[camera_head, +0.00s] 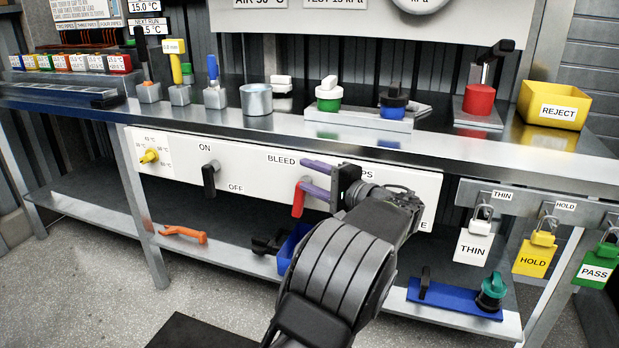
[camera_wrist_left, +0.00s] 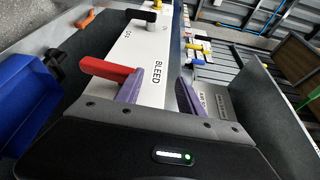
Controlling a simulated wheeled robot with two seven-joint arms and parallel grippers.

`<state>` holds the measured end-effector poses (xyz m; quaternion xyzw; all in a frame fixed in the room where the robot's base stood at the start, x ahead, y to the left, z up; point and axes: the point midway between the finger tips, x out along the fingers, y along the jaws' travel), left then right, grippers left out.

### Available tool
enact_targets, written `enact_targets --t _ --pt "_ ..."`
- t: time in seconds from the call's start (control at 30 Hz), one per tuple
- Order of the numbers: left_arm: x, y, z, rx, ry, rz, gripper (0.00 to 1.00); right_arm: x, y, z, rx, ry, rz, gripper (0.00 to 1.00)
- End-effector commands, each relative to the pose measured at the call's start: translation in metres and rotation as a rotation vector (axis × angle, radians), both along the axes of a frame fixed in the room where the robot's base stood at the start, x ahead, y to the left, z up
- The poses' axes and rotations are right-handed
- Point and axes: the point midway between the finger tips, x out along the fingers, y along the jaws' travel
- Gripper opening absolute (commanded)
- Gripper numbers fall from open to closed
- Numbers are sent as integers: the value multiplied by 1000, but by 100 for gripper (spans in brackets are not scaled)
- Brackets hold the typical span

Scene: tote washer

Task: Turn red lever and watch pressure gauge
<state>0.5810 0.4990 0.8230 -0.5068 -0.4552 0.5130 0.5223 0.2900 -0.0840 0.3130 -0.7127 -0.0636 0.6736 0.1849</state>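The red lever (camera_head: 298,201) hangs downward from the white panel (camera_head: 245,180), just below the BLEED label. It also shows in the left wrist view (camera_wrist_left: 103,69). My left gripper (camera_head: 316,176) is in front of the panel at the lever, its purple fingers spread apart. In the left wrist view (camera_wrist_left: 158,92) bare panel shows between the fingers. The lever lies by the lower finger, partly behind it; I cannot tell whether they touch. The pressure gauge (camera_head: 422,4) is cut off by the top edge, and its reading is not visible. My right gripper is not in view.
A black ON/OFF lever (camera_head: 209,180) and a yellow knob (camera_head: 149,156) are on the panel's left part. My arm hides some of its right-hand labels. A blue bin (camera_head: 291,247) stands on the lower shelf. Padlocks with tags, such as the THIN tag (camera_head: 473,248), hang at right.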

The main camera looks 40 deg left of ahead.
Motion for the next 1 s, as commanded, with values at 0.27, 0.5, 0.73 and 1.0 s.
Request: enact_targets --t 0.27,0.5,0.73,1.0 --pt "0 1 -3 -3 4 1 41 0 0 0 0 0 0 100" --pt "-20 36 0 -32 14 65 22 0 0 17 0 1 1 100" --pt "-41 53 -24 -345 -81 116 3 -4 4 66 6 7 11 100" --pt "-16 -38 -13 -784 -453 112 0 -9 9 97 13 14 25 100"
